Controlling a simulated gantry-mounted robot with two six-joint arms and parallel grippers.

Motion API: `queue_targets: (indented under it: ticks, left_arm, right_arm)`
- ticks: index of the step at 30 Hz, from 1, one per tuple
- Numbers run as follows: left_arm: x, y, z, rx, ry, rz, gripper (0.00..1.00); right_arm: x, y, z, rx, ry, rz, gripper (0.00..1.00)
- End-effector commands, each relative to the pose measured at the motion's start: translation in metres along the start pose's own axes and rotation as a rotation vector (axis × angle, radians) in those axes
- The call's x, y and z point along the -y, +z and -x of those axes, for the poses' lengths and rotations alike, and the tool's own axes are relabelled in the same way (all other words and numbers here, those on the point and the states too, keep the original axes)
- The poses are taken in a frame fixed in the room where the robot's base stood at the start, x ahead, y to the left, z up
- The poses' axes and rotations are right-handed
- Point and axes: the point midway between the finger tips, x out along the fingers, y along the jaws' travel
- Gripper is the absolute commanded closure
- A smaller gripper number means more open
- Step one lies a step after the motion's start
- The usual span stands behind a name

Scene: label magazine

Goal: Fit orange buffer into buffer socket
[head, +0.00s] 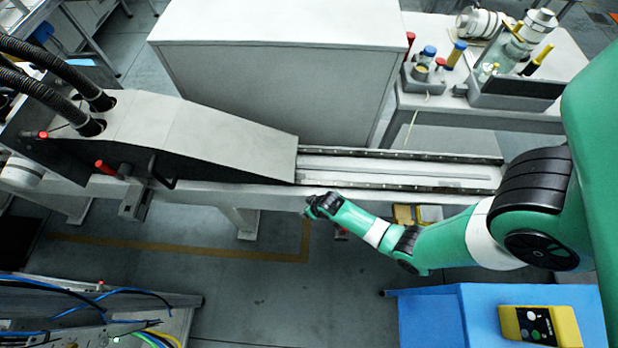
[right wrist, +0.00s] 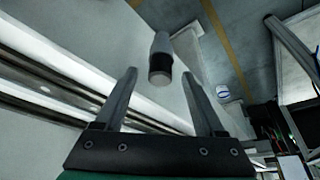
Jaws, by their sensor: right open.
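No orange buffer can be made out for certain in either view. My right gripper (head: 318,205) is beside the front edge of the rail machine, near the lower end of its sloped cover. In the right wrist view my right gripper (right wrist: 158,78) is open, with nothing between its fingers. A grey cylinder with a black band (right wrist: 160,62) shows beyond and between the fingertips, apart from them. I cannot tell whether it is the buffer socket. My left gripper is not in view.
The metal rail (head: 400,170) runs right from the sloped grey cover (head: 200,130). A red handle (head: 105,167) juts from the machine's front. A blue table (head: 450,320) with a yellow control box (head: 540,326) stands at lower right. Open floor lies in front.

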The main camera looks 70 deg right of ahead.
Motion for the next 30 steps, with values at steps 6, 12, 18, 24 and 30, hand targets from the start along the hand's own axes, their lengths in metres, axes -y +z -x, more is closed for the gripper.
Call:
queue_targets:
  ticks: [6, 12, 18, 24, 30]
  left_arm:
    - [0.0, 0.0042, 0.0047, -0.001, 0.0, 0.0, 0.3]
    - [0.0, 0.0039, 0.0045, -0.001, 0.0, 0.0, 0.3]
    - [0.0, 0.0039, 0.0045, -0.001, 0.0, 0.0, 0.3]
    - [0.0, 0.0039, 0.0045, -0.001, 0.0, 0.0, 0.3]
    - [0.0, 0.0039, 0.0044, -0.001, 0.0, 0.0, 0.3]
  right_arm:
    - [0.0, -0.0003, -0.0124, -0.001, 0.0, 0.0, 0.29]
    - [0.0, -0.0004, -0.0119, -0.001, 0.0, 0.0, 0.45]
    - [0.0, -0.0004, -0.0118, -0.001, 0.0, 0.0, 0.81]
    - [0.0, -0.0004, -0.0118, -0.001, 0.0, 0.0, 1.0]
    - [0.0, -0.0006, -0.0116, -0.001, 0.0, 0.0, 1.0]
